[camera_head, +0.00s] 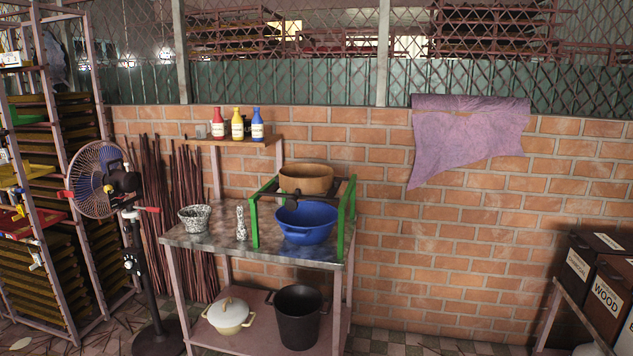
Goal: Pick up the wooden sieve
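The wooden sieve (306,179) is a round, brown, shallow vessel with an orange-brown rim. It sits upright at the top of a green stand (254,222) with dark bars, on the worktable near the brick wall. A blue basin (305,223) with side handles is below the sieve, within the stand. Part of the sieve's lower side is hidden by the dark bars.
The worktable (200,242) also holds a speckled bowl (195,218) and a mortar-like cylinder (241,223). A pedestal fan (100,180) stands left of it. A lidded pot (229,315) and dark bucket (298,317) are on the lower shelf. Labelled boxes (607,299) stand right.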

